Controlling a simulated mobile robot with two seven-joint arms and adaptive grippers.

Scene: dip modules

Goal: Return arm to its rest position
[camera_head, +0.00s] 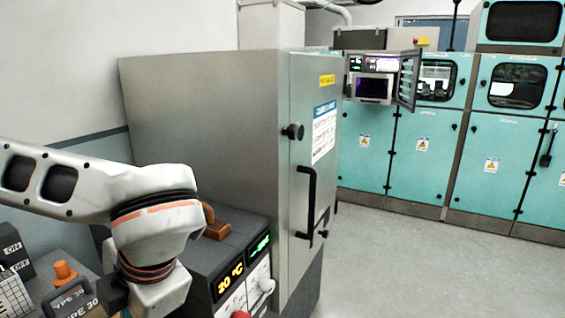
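My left arm (150,215), white with black and orange bands, comes in from the left edge and bends downward at a joint in front of the grey cabinet. My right arm and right gripper do not show.
A grey cabinet (200,130) with a black door handle (306,200) stands close beside the arm. A dark console (235,240) with lit displays sits below it. Type 30 modules (75,300) lie at bottom left. Teal cabinets (430,150) line the back; the floor (420,265) at right is clear.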

